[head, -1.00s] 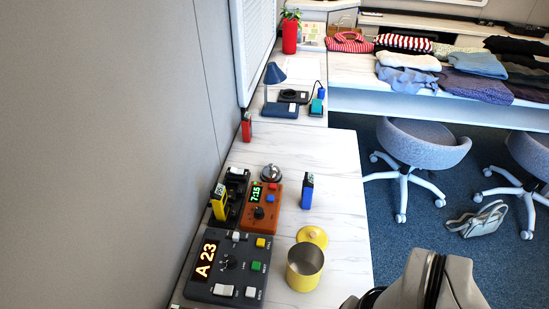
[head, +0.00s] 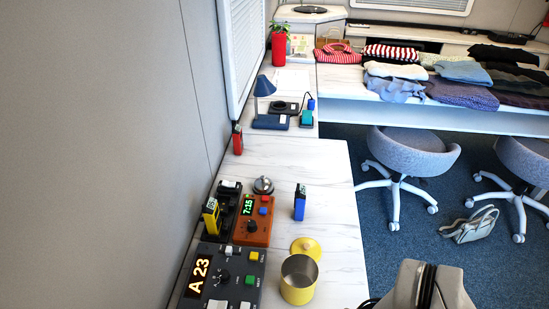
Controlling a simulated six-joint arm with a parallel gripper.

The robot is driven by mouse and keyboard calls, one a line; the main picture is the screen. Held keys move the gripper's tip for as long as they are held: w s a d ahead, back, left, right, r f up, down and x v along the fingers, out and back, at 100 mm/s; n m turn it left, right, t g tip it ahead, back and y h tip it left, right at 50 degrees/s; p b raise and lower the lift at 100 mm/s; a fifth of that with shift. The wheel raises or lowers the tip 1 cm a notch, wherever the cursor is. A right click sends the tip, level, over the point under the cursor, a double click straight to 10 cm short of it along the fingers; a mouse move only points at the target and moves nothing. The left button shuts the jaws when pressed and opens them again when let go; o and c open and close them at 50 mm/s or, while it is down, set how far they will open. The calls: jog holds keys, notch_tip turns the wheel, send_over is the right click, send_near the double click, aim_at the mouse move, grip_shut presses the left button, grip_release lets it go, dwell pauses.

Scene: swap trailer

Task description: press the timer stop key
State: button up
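The orange timer (head: 254,231) stands on the white counter in the head view, behind the dark grey panel. Its green display reads 7:15. A black knob (head: 252,226) sits on its front part. A red key (head: 266,198) and a blue key (head: 263,211) sit beside the display; I cannot read their labels. Part of my arm shows at the bottom right of the view, right of the counter. My gripper's fingers are not in view.
The dark grey panel (head: 237,268) shows A 23. A yellow can (head: 298,284) with its lid (head: 305,248) behind it, a blue device (head: 300,203), a yellow device (head: 211,217) and a silver bell (head: 263,185) stand around the timer. The wall bounds the counter's left.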

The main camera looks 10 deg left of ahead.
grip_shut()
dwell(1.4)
